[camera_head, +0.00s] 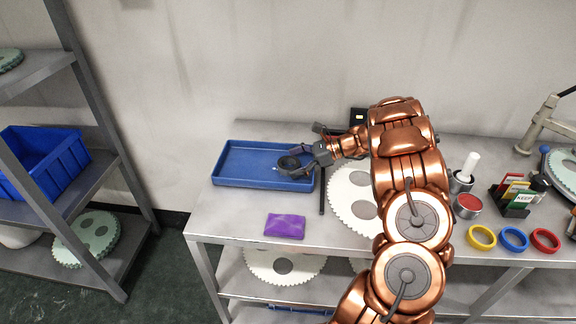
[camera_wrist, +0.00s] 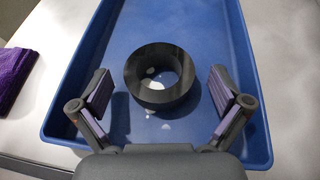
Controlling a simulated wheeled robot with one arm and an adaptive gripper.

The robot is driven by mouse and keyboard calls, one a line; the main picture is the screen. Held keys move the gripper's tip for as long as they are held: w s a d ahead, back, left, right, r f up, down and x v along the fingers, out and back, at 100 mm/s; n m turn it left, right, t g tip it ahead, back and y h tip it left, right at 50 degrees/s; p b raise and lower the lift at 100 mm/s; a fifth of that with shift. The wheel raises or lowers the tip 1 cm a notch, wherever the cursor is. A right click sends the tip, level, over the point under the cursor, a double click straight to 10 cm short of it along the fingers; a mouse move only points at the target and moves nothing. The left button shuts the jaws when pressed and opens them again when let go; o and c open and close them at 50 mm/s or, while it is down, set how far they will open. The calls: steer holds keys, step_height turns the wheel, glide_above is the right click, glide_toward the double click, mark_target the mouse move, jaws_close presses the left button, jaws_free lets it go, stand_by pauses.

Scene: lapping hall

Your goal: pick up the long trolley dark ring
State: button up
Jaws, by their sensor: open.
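The dark ring (camera_wrist: 160,76) is a thick black ring lying flat in a shallow blue tray (camera_head: 232,181). In the head view the ring (camera_head: 290,163) shows near the tray's right part, partly behind my gripper (camera_head: 296,166). In the wrist view my gripper (camera_wrist: 160,95) is open, with one finger pad on each side of the ring and a gap on both sides. The jaws hold nothing. The tray (camera_wrist: 262,140) has a few pale spots on its floor, seen through the ring's hole and beside it.
A purple cloth (camera_head: 285,225) lies in front of the tray on the grey table. Right of it are a large pale toothed disc (camera_head: 345,200), a cup with a red top (camera_head: 467,204) and yellow, blue and red rings (camera_head: 513,239). A shelf with a blue bin (camera_head: 40,160) stands left.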

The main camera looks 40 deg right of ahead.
steer(key=c, duration=1.3)
steer(key=shift+c, duration=0.2)
